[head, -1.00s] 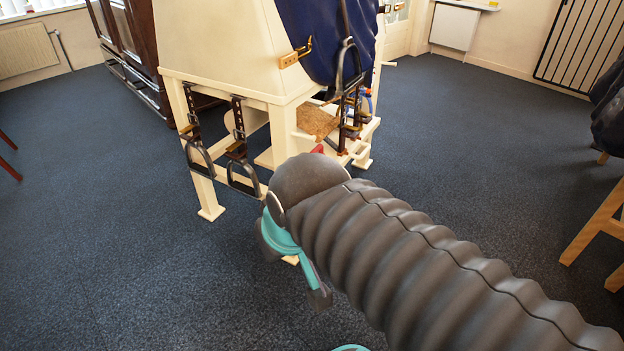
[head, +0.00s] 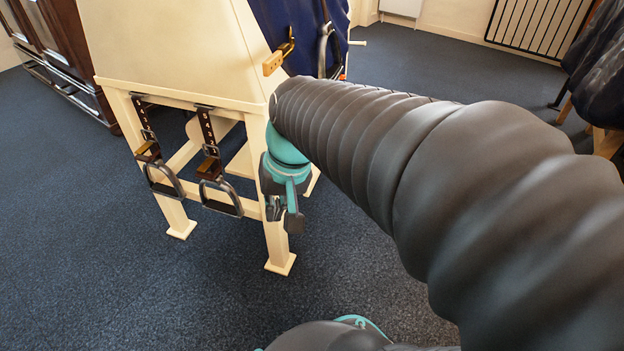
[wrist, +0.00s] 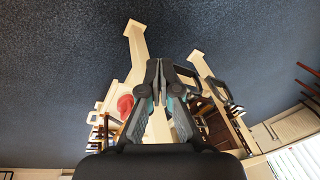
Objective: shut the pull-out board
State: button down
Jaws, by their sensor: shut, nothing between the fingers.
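The cream saddle stand (head: 185,50) stands ahead of me, a dark blue cover on its far side. In the wrist view my gripper (wrist: 160,68) is shut and empty, in front of the stand's cream frame. In the head view my gripper (head: 284,218) hangs low beside the stand's near corner leg; I cannot tell whether it touches. A red rounded part (wrist: 125,106) shows left of the fingers in the wrist view, by cream woodwork. I cannot clearly make out the pull-out board; my arm hides the stand's right lower side in the head view.
Two stirrups on straps hang from the stand's left side, one of them nearer my gripper (head: 222,197). A brass hook (head: 280,58) juts from the upper corner. A dark cabinet (head: 65,50) stands at back left. The blue carpet (head: 90,260) in front is clear.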

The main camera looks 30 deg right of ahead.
jog(key=w+d+f+m+y+p, duration=0.2)
jog(key=w+d+f+m+y, duration=0.7)
jog(key=w+d+f+m, duration=0.4)
jog(key=s+d+f+m+t+p, duration=0.1)
jog(key=d+f+m+t, duration=0.55)
jog(key=d, duration=0.35)
jog(key=s+d+f+m+t, duration=0.1)
jog(key=d+f+m+t, duration=0.4)
jog(key=d+f, duration=0.4)
jog(key=x, duration=1.3)
jog(key=shift+w+r+y+p, duration=0.3)
jog(key=shift+w+r+p, duration=0.05)
jog(key=shift+r, duration=0.15)
jog(key=shift+w, duration=0.15)
